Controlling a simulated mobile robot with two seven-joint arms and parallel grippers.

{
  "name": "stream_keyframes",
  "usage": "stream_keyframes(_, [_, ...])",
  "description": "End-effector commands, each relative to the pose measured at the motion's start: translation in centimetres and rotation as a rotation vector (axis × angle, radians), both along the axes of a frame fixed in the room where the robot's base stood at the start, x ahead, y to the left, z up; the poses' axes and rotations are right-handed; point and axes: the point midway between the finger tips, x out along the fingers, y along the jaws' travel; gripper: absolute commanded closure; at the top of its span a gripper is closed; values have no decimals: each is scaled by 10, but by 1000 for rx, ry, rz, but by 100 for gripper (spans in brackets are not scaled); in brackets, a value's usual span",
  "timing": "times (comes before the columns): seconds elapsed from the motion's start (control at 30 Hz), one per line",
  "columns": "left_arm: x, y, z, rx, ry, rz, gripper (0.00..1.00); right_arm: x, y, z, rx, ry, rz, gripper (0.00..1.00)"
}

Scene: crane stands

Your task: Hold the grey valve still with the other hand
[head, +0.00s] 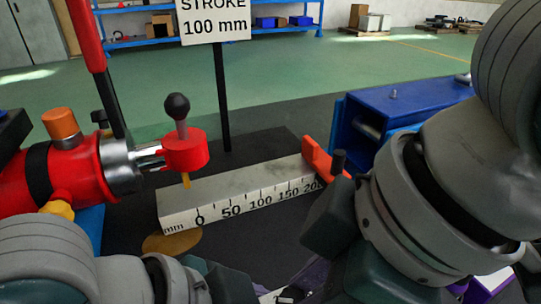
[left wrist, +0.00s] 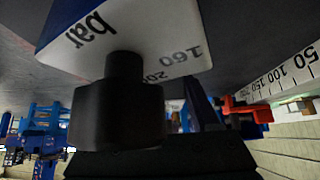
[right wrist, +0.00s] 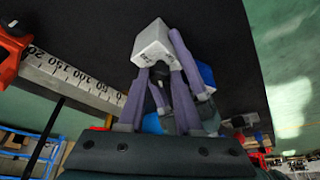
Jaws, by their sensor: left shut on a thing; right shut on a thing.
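In the left wrist view a white gauge box (left wrist: 150,35) marked "bar" has a dark stem and a wide dark block (left wrist: 115,118) just beyond my left gripper's palm. My left gripper (head: 225,285) is low in the head view, shut, its tips largely hidden. My right gripper (head: 335,235) is in front of the ruler's right end in the head view, shut, its contact hidden. I cannot tell for certain which part is the grey valve.
A ruler block (head: 240,185) lies on the dark bench with an orange-red stop (head: 325,160) at its right end. A red cylinder (head: 75,175) with a black-knobbed rod collar (head: 187,150) is at left. A blue case (head: 395,110) stands behind my right arm.

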Motion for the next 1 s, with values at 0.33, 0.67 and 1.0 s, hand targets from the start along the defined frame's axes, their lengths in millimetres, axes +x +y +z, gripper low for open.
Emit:
stream_keyframes(0.33, [0, 1, -1, 4, 2, 2, 100, 0, 0, 0, -1, -1, 1, 37])
stream_keyframes(0.67, [0, 1, -1, 3, 1, 1, 100, 0, -1, 4, 1, -2, 1, 36])
stream_keyframes(1.0, [0, 1, -1, 3, 2, 1, 100, -11, -24, 65, 0, -8, 2, 36])
